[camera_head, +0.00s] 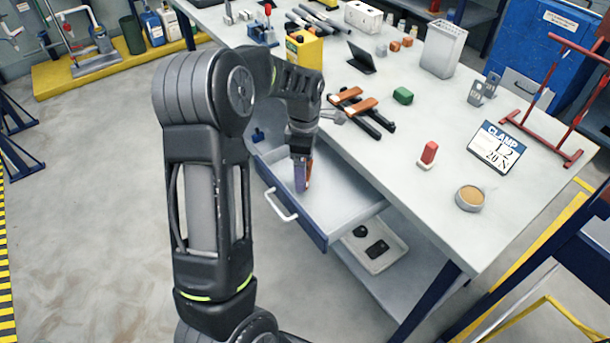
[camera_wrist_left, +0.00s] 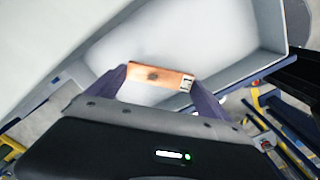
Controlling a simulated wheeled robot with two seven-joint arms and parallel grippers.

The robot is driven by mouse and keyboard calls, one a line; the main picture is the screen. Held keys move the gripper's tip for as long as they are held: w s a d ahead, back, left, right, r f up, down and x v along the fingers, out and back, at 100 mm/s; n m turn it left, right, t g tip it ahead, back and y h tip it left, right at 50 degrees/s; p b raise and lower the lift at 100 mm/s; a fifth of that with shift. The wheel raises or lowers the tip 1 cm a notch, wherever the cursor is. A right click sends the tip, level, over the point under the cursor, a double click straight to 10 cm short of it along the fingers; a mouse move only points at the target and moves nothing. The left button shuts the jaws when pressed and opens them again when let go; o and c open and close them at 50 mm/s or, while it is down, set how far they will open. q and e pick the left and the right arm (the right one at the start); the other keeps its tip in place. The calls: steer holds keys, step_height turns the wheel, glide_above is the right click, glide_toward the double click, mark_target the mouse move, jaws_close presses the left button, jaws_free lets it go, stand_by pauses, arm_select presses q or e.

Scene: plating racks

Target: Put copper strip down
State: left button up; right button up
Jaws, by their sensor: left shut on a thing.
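In the head view my left gripper (camera_head: 303,178) points down into the open drawer (camera_head: 345,197) of the workbench. Only a thin orange edge of the strip shows there. I cannot tell whether the strip touches the drawer floor. My right gripper is not in view.
A white tray (camera_head: 375,250) sits on the shelf below. The drawer's right part is clear.

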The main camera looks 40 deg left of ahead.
arm_select(q)
steer(key=shift+f, duration=0.1)
steer(key=shift+f, duration=1.75)
steer(key=shift+f, duration=0.2)
steer(key=o, duration=1.5)
steer(key=shift+c, duration=0.2)
steer(key=shift+r, duration=0.1)
step_height(320, 180, up, 12)
steer(key=shift+r, duration=0.1)
